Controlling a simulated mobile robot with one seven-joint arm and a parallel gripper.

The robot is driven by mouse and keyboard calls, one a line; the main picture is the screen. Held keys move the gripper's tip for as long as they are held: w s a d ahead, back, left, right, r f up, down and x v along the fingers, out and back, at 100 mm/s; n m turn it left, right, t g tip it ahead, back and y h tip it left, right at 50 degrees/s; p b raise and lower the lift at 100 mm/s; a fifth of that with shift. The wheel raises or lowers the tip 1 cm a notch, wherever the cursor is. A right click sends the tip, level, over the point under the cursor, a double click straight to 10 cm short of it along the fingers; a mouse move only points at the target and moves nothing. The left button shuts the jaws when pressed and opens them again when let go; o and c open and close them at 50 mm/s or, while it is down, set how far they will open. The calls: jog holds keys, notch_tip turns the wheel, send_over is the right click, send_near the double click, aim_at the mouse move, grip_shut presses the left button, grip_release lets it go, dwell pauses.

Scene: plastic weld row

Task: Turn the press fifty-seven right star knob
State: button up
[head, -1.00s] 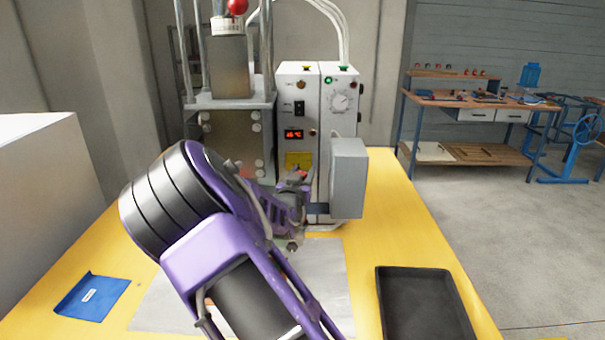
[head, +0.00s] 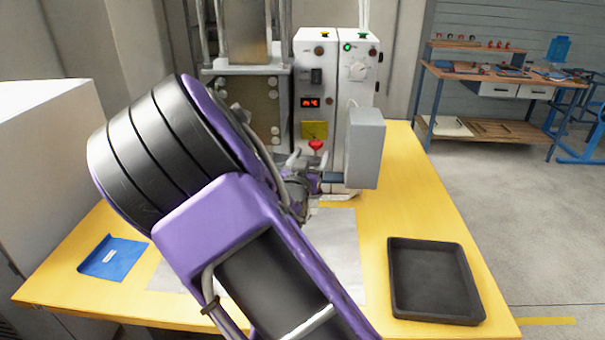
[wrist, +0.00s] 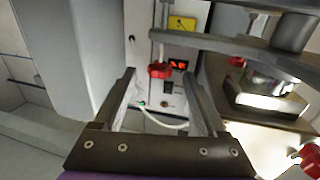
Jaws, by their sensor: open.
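In the wrist view a red star knob (wrist: 160,70) stands between and just beyond the tips of my open gripper (wrist: 160,78). It sits on a thin post before the white control box, and no contact shows. A second red knob (wrist: 237,62) is farther right, partly behind a grey bar. Another red knob (wrist: 309,160) is cut off at the lower right edge. In the head view one red knob (head: 316,145) shows above my gripper (head: 308,165), which is low in front of the control box and partly hidden by my arm. No press number is readable.
The white control box (head: 352,100) has a red display (head: 310,102) and a yellow label (head: 314,129). A grey box (head: 365,150) juts out close on the right. A black tray (head: 435,280) and blue folder (head: 113,257) lie on the yellow table (head: 385,215).

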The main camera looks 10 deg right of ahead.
jog(key=v, duration=0.9)
jog(key=shift+w, duration=0.1)
